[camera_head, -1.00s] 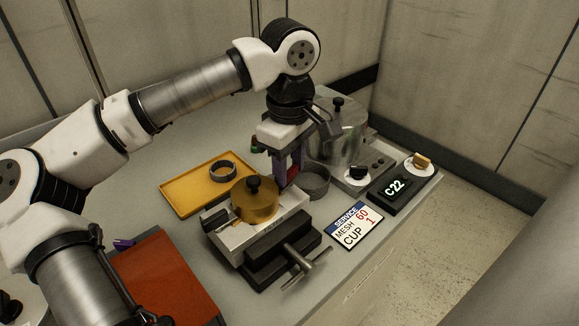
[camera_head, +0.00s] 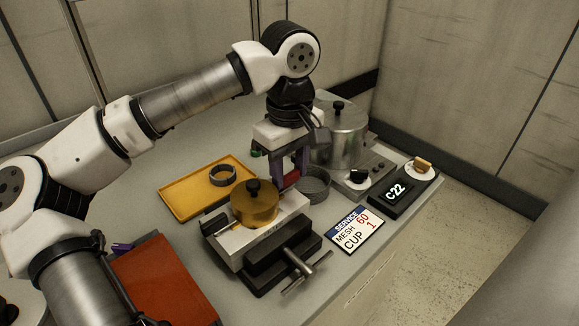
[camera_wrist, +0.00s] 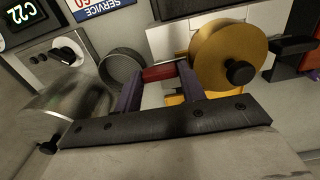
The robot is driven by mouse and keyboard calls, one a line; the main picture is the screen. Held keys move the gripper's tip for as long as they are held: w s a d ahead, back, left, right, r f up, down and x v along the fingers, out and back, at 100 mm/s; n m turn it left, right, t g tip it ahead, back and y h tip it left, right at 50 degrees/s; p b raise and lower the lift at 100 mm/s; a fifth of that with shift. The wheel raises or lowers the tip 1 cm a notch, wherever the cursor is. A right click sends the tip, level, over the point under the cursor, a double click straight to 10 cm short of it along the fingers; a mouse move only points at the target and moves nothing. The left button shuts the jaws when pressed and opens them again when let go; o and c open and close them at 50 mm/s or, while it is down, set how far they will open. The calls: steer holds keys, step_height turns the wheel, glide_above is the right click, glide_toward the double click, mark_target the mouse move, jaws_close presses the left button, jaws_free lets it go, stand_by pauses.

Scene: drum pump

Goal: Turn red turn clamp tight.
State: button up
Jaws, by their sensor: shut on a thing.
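The red turn clamp (camera_wrist: 160,73) is a short red bar in the wrist view, between the purple fingers of my gripper (camera_wrist: 160,88). My gripper is shut on it, one finger at each end. In the head view the clamp (camera_head: 291,181) shows only as a small red patch between the fingertips of my gripper (camera_head: 290,174), behind the brass-lidded pot. The clamp's mount and lower side are hidden.
The brass round lid (camera_head: 254,203) with black knob sits close by on a vise-like block (camera_head: 275,255). A grey cup (camera_head: 316,186) stands right beside the gripper. A steel pot (camera_head: 343,140) is behind. A yellow tray (camera_head: 190,200) holds a dark ring (camera_head: 222,175).

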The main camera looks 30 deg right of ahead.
steer(key=o, duration=1)
